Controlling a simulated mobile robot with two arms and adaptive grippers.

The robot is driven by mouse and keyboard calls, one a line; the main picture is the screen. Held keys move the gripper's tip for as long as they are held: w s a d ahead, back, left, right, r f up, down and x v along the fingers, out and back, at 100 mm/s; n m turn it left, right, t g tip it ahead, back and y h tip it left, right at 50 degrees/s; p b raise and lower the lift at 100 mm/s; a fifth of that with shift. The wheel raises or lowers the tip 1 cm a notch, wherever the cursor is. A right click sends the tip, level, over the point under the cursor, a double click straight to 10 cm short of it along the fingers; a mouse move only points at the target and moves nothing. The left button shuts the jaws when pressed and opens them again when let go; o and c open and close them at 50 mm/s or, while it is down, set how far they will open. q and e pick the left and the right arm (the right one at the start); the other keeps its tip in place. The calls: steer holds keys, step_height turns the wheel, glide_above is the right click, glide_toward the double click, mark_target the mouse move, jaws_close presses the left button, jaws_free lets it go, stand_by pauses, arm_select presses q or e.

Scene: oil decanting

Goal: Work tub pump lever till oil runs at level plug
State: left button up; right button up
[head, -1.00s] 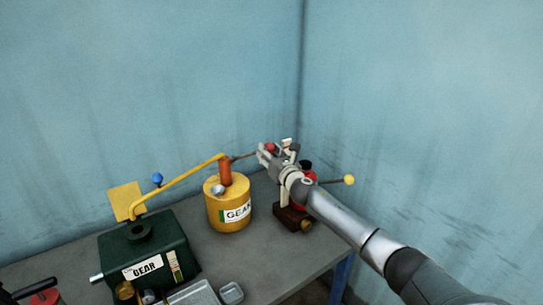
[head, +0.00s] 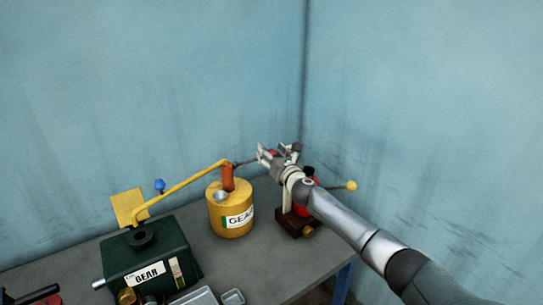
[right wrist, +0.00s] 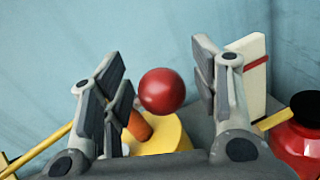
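A thin lever (head: 246,161) runs right from the pump to a red ball knob (right wrist: 162,91). My right gripper (head: 271,152) is at the knob. In the right wrist view its fingers (right wrist: 160,85) are apart, with the knob between them and a visible gap on the right side. A yellow spout pipe (head: 180,186) runs left towards the dark green gear case (head: 145,255). A brass plug (head: 127,296) shows low on the case front. No running oil is visible. My left gripper is out of view.
A red and black device (head: 303,208) on a brown base, with a yellow-knobbed rod (head: 351,186), stands close under my right arm. A white block with a red band (right wrist: 252,75) is near the right finger. Trays (head: 232,297) lie at the front edge.

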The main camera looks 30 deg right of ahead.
steer(key=shift+s+f, duration=0.1)
steer(key=shift+s, duration=0.1)
steer(key=shift+s+a, duration=0.1)
steer(key=shift+s, duration=0.45)
steer(key=s+a, duration=0.1)
steer(key=s, duration=0.9)
steer(key=shift+s, duration=0.25)
